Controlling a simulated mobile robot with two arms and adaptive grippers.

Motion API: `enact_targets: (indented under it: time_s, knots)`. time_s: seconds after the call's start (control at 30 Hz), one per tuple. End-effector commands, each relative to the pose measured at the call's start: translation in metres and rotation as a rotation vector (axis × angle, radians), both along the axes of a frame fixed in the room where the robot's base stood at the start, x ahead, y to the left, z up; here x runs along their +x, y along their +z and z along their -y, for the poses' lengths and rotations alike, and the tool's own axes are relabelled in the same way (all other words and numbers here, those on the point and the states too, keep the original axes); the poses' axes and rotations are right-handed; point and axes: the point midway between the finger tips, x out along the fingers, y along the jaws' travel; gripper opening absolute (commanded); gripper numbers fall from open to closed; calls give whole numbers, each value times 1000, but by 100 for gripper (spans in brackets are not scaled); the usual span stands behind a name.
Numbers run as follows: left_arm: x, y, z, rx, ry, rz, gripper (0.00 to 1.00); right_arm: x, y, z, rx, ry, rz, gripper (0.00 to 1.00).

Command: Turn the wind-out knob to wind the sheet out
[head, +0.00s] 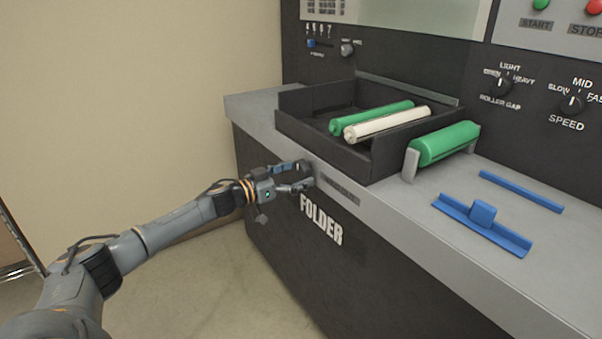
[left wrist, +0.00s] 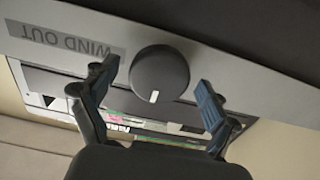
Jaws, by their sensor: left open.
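The wind-out knob (left wrist: 160,73) is a dark round knob with a white mark, on the grey front edge of the machine, beside an upside-down "WIND OUT" label (left wrist: 65,40) in the left wrist view. My left gripper (left wrist: 156,80) is open, with one finger on each side of the knob; I cannot tell whether either finger touches it. In the head view my left gripper (head: 304,176) is at the front edge of the folder, and the knob is mostly hidden behind its fingers. My right gripper is not in view.
A black tray (head: 372,160) holds a green roll (head: 372,117) and a cream roll (head: 388,123). Another green roll (head: 446,143) sits on a grey holder to its right. Blue parts (head: 483,229) lie on the grey worktop. Open floor lies left of the machine.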

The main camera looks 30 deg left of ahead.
Motion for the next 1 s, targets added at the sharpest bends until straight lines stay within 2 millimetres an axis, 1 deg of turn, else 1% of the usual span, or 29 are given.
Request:
enact_targets:
  time_s: [0.1,0.2,0.5,0.57,0.6,0.67,0.7,0.77,0.8,1.0]
  knots:
    - [10,1,4,-1,0,2,87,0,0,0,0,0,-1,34]
    - [13,1,6,0,0,0,87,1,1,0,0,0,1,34]
    - [14,0,6,0,0,0,87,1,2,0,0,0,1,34]
    - [14,0,6,0,0,0,74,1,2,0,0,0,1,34]
    - [14,0,6,0,0,0,66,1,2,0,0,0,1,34]
    - [14,0,6,1,0,0,54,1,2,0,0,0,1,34]
    - [14,0,6,1,0,0,46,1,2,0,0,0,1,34]
    - [14,0,6,0,0,0,34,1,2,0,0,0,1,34]
    - [14,0,6,0,0,0,32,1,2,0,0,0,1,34]
    - [14,1,6,9,0,4,32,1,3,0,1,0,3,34]
